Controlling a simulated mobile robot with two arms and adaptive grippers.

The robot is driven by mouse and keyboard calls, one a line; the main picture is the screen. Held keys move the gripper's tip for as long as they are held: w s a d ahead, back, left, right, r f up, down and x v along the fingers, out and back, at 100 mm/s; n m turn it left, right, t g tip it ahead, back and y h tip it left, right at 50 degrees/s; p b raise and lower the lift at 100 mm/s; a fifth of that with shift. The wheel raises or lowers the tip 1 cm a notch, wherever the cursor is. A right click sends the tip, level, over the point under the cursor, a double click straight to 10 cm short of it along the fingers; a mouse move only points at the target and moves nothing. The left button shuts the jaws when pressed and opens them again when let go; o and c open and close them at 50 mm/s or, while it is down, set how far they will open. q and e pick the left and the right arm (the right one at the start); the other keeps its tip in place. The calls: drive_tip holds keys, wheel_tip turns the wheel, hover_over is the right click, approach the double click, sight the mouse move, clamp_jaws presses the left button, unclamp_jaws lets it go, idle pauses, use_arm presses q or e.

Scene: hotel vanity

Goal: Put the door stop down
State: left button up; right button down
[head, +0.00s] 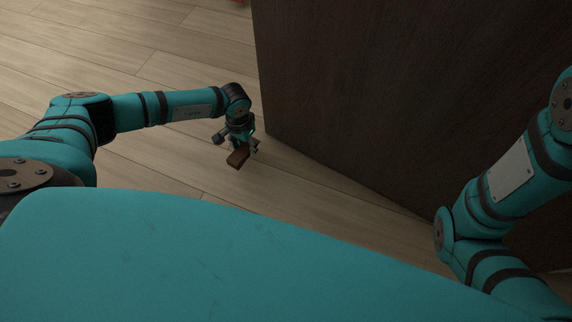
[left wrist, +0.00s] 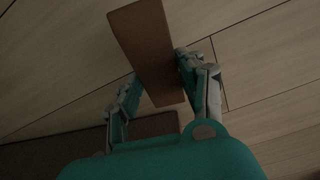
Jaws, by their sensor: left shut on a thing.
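The door stop (head: 237,159) is a brown wooden piece held at the end of my left arm, low beside the dark door. It also shows in the left wrist view (left wrist: 148,45), where it reaches from the top edge down between the fingers. My left gripper (head: 240,148) is shut on it, with a finger on each side, and it also shows in the left wrist view (left wrist: 157,82). I cannot tell whether the door stop touches the floor. My right arm is at the right edge of the head view; its gripper is out of view.
A dark brown door or panel (head: 400,90) stands right of my left gripper, its lower edge close by. The wood plank floor (head: 180,60) is clear to the left and behind. A small red thing (head: 238,2) shows at the top edge.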

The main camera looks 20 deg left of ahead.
use_arm(q)
drive_tip(key=b, duration=0.7)
hover_over(292, 174)
drive_tip(key=shift+a+f, duration=0.15)
drive_tip(key=shift+f, duration=0.6)
wheel_tip(292, 174, down, 4)
drive_tip(key=b, duration=0.3)
drive_tip(key=shift+r, duration=0.35)
drive_tip(key=o, duration=1.2)
